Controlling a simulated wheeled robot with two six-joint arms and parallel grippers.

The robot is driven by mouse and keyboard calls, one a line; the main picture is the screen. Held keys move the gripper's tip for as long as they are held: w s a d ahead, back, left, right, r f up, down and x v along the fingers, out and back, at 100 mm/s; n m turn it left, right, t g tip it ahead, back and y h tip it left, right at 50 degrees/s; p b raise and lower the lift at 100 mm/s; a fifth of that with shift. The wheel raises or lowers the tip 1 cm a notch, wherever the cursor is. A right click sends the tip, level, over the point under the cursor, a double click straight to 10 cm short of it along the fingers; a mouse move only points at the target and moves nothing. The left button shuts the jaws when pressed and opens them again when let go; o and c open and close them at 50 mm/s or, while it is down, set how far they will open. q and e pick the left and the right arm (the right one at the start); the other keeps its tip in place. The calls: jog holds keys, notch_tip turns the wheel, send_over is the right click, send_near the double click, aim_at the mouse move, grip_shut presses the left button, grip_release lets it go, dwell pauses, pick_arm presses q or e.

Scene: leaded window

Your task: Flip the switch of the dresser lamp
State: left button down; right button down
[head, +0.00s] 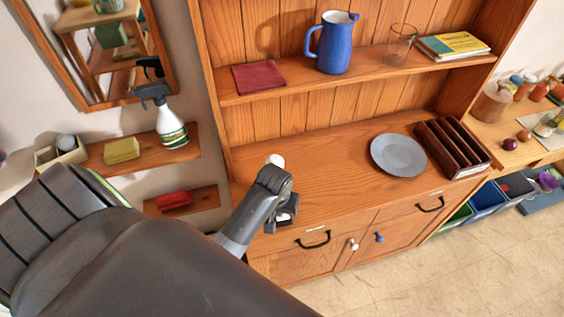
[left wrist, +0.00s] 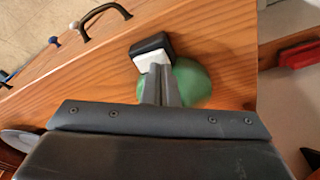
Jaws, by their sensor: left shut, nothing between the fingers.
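The dresser (head: 320,195) stands ahead with a wooden worktop. A small black switch box (left wrist: 152,44) with a white rocker (left wrist: 153,60) sits on the wood near the dresser's front edge. A rounded green part (left wrist: 190,85), apparently of the lamp, is beside it, partly hidden by my fingers. My left gripper (left wrist: 160,85) is shut and empty, its tips at the white rocker; I cannot tell whether they touch. In the head view my left gripper (head: 276,200) hides most of the lamp; a white round part (head: 275,160) shows just behind it. My right gripper is out of view.
A grey plate (head: 398,155) and a dark letter rack (head: 452,149) stand on the worktop to the right. A blue jug (head: 333,42) and a glass (head: 400,45) are on the shelf above. Black drawer handles (head: 313,240) stick out in front. The worktop's middle is clear.

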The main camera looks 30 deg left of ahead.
pick_arm(q)
jog(key=shift+f, duration=0.65)
notch_tip(320, 180, up, 3)
jog(key=shift+f+p, duration=0.2)
jog(key=shift+p, duration=0.6)
jog(key=shift+r, duration=2.25)
